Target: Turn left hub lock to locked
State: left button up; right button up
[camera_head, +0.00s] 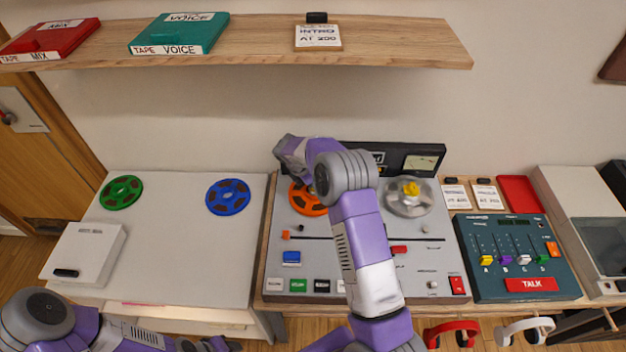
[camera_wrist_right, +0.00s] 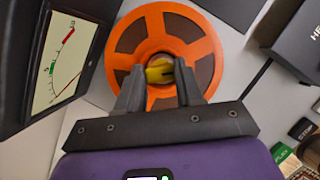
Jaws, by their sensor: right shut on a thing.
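The tape machine (camera_head: 440,258) stands in the middle of the bench. An orange reel (camera_head: 304,204) sits on its left hub, mostly behind my right arm in the head view. In the right wrist view the orange reel (camera_wrist_right: 203,48) shows, with the yellow left hub lock (camera_wrist_right: 160,72) at its centre. My right gripper (camera_wrist_right: 158,84) is shut on this yellow knob. The right hub carries a clear reel (camera_head: 408,204) with its own yellow lock (camera_head: 411,188). My left arm is low at the left; its gripper is not visible.
A VU meter (camera_wrist_right: 66,58) stands close beside my right gripper. Green (camera_head: 121,192) and blue (camera_head: 228,196) reels lie on the white table at left. A mixer with a TALK button (camera_head: 530,284) is at right. A shelf (camera_head: 250,50) runs above.

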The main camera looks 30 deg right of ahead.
jog(key=m+g, duration=0.1)
jog(key=m, duration=0.2)
jog(key=shift+w+m+p, duration=0.1)
jog(key=shift+m+p, duration=0.2)
jog(key=shift+p, duration=0.05)
jog(key=shift+w+m+g+y, duration=0.15)
jog(key=shift+m+g, duration=0.3)
jog(key=shift+m, duration=0.55)
jog(key=shift+s+m+g+y, duration=0.15)
jog(key=shift+m+g, duration=0.3)
jog(key=shift+m, duration=0.55)
jog(key=shift+w, duration=0.1)
jog(key=o, duration=1)
jog(key=shift+o, duration=0.2)
jog(key=v, duration=0.7)
jog(key=shift+r+p, duration=0.25)
jog(key=shift+p, duration=0.1)
jog(key=shift+w, duration=0.1)
